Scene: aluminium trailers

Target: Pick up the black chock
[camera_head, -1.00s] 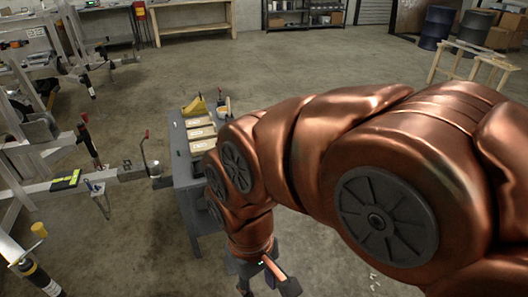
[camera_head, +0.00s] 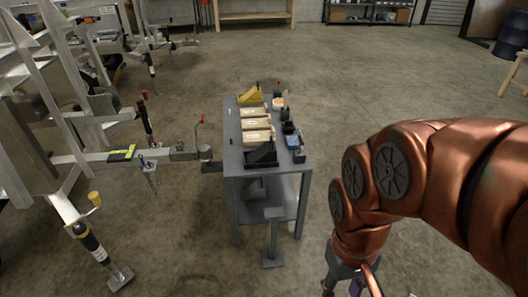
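A black wedge-shaped chock (camera_head: 261,155) sits on the near end of the grey table (camera_head: 232,160), in front of the light wooden boxes. A yellow chock (camera_head: 250,97) stands at the table's far end. My gripper (camera_head: 349,288) hangs low at the bottom edge, to the right of the table and nearer to me, well apart from the black chock. Its fingertips are cut off by the frame edge, so I cannot tell how far they are open or whether anything is between them.
Several wooden boxes (camera_head: 257,135) line the table top, with small dark and blue items (camera_head: 290,134) along its right side. A trailer frame with a coupling (camera_head: 185,152) reaches close to the table's left side. The floor (camera_head: 400,75) behind and right is clear.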

